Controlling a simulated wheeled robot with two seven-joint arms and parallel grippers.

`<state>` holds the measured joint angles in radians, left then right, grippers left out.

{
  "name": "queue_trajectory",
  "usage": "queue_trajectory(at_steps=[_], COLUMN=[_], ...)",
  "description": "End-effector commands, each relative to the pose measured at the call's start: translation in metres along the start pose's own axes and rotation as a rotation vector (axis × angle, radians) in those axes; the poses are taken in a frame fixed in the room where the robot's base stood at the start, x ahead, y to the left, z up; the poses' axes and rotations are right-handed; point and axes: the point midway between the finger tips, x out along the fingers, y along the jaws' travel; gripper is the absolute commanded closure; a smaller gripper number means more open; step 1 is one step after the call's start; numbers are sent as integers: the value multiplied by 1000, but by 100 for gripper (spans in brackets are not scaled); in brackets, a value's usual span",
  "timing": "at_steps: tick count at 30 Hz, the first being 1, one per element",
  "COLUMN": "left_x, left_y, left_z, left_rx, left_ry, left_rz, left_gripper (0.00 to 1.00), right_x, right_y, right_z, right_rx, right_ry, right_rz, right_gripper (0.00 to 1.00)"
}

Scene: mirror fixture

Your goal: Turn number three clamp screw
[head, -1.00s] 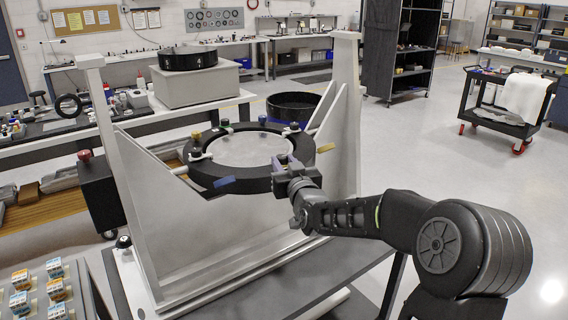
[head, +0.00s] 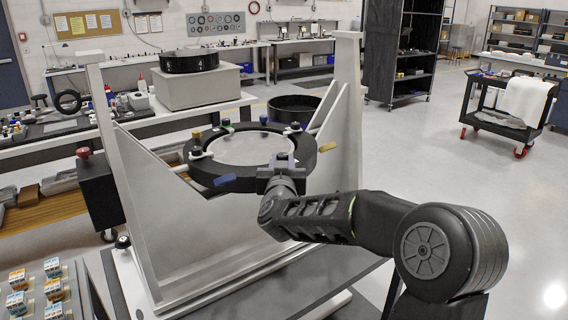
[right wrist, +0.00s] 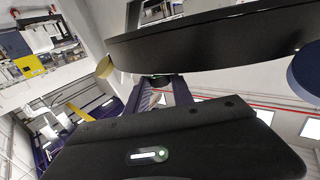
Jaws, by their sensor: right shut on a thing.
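The mirror fixture holds a black ring (head: 208,171) with a pale round mirror (head: 245,149) inside it. I cannot read any screw number. My left gripper is not in view.
Pale upright plates (head: 347,110) flank the ring. A dark bench top (head: 335,265) lies below. A black cart (head: 505,110) stands far right; the floor between is clear.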

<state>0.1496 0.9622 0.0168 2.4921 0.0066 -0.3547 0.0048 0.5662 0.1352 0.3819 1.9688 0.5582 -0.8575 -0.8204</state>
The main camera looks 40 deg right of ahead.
Motion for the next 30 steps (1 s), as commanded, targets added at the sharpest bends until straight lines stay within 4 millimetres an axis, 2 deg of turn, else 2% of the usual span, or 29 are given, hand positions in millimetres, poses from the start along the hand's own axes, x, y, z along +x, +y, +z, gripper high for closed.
queue_trajectory(at_steps=[3,15,30], left_x=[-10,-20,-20], left_y=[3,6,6], left_z=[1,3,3], left_rx=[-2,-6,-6], left_ry=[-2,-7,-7], left_rz=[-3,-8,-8], left_gripper=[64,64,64], right_x=[0,1,2], right_y=[-7,-10,-9], right_z=[-2,-1,-1], right_rx=[0,-1,1], right_ry=[-4,-1,2], right_rz=[90,337,382], right_gripper=[100,100,100])
